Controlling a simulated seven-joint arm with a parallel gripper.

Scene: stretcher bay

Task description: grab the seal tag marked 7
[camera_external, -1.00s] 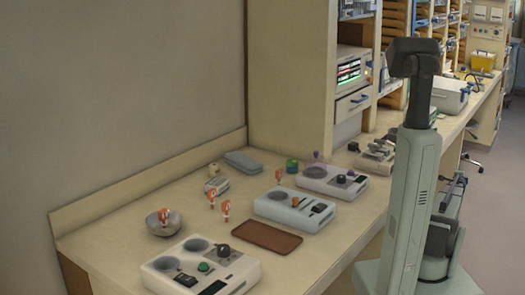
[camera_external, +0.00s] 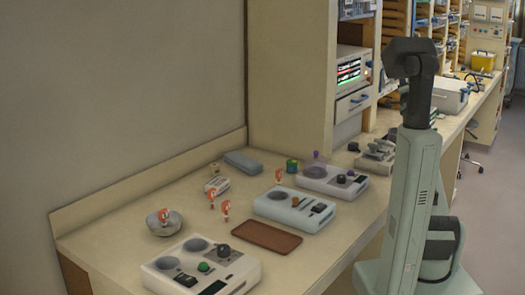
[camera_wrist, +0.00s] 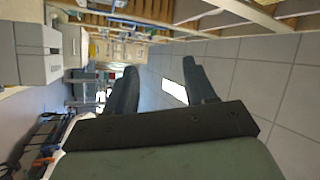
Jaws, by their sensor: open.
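Several small orange-and-white tags are on the bench at the left in the external view. One tag (camera_external: 164,217) is in a grey bowl (camera_external: 155,225). Another tag (camera_external: 226,211) and a tag (camera_external: 211,199) stand on the bench right of the bowl. One more tag (camera_external: 279,176) is farther back, by the middle device. The numbers on the tags are too small to read, so I cannot tell which is 7. My gripper (camera_wrist: 165,85) is open and empty in the wrist view, away from the tags, facing floor and shelving. In the external view my gripper's fingers are hidden.
Grey-white devices with round wells stand at the front (camera_external: 215,265), middle (camera_external: 300,215) and back (camera_external: 335,180) of the bench. A brown tray (camera_external: 267,237) lies between the front and middle ones. A blue-grey case (camera_external: 243,161) lies near the wall.

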